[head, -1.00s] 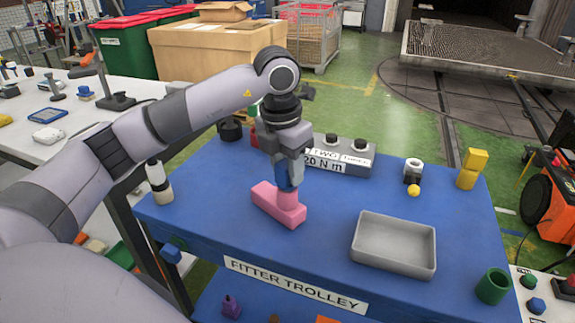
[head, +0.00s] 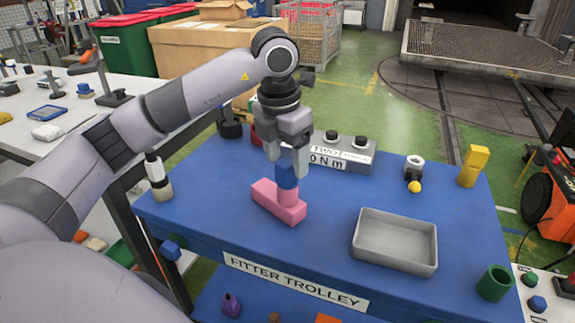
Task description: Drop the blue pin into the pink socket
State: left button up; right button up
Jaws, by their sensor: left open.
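The blue pin (head: 287,178) stands upright at the pink socket (head: 274,203), its lower end hidden inside the socket's raised round collar. The socket's long pink block lies on the blue trolley top. My left gripper (head: 288,163) points down from above, with its jaws open and spread around the upper part of the pin. The fingers partly cover the pin's top, and I cannot tell whether a finger still touches it. My right gripper is not in view.
A grey tray (head: 396,268) lies right of the socket on the trolley (head: 335,228). A green cup (head: 494,283), a yellow block (head: 473,166) and a grey box (head: 345,156) with two knobs stand around it. The top between socket and tray is clear.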

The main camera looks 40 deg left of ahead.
pick_arm(q)
jog(key=r, duration=0.4)
jog(key=shift+s+r, duration=0.25)
dwell(0.5)
